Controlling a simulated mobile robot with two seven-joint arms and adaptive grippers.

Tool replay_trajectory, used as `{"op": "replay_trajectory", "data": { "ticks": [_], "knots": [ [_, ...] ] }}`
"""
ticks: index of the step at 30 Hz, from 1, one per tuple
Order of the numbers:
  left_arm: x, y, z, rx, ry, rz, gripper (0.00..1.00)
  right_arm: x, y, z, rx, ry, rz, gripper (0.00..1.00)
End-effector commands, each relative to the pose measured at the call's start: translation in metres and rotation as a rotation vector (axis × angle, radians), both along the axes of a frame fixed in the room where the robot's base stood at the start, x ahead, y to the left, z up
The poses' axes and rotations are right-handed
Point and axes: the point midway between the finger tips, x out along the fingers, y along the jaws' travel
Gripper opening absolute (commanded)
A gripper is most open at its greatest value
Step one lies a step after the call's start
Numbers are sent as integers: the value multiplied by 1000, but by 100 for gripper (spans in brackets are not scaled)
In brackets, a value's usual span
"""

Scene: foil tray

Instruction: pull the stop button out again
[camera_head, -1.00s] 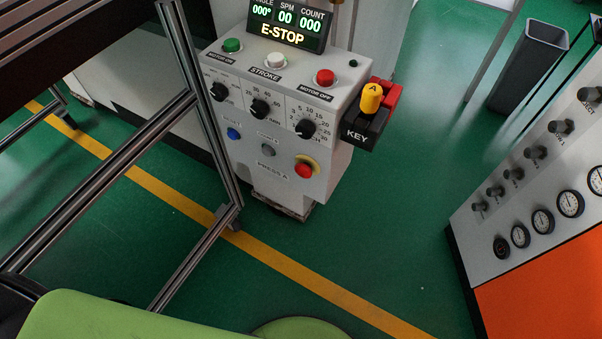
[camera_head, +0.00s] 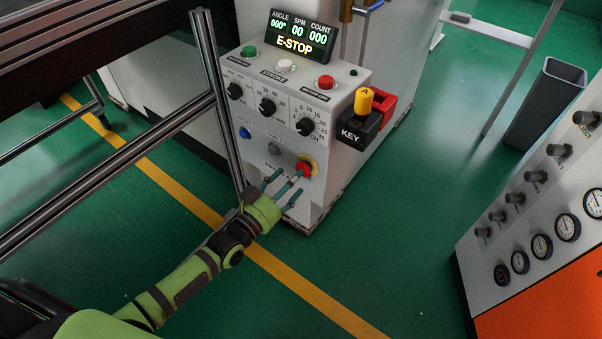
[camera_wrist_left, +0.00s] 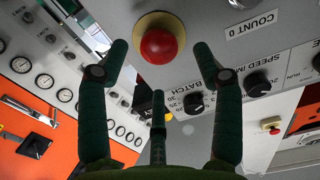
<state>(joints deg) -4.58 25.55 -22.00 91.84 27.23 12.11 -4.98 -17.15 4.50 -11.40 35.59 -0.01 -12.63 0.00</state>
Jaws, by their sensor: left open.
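The stop button (camera_head: 303,169) is a red mushroom head on a yellow ring, low on the right of the grey press panel's front. In the left wrist view the red head (camera_wrist_left: 160,45) is seen nearly face-on, with its yellow ring (camera_wrist_left: 140,24) around it. My left gripper (camera_head: 287,184) is open just in front of the button. Its fingers are spread, and in the wrist view (camera_wrist_left: 160,75) one stands on each side of the button and a third below. I cannot tell whether any finger touches it. My right gripper is not in view.
The panel (camera_head: 275,185) carries a display (camera_head: 300,38) reading E-STOP, black knobs, coloured buttons and a yellow key switch (camera_head: 364,101). A metal frame (camera_head: 215,95) stands close left of the panel. An orange cabinet (camera_head: 545,295) with gauges is at right. Green floor between is clear.

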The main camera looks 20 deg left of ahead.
Motion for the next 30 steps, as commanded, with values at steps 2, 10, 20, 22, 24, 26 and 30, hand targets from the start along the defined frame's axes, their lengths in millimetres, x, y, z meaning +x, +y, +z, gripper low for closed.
{"op": "replay_trajectory", "data": {
  "ticks": [2,10,20,22,24,26,30],
  "knots": [
    [14,-5,1,-1,-2,0,66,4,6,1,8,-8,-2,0],
    [38,-14,-1,1,2,1,66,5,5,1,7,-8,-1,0],
    [40,-15,-1,1,3,0,50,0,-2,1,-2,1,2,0],
    [40,-15,-1,1,3,0,22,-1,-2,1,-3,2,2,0],
    [40,-15,-1,1,3,0,0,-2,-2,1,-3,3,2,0],
    [40,-15,-1,1,3,0,0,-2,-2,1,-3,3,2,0],
    [35,-13,0,2,5,1,0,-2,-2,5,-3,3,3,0]
  ]
}}
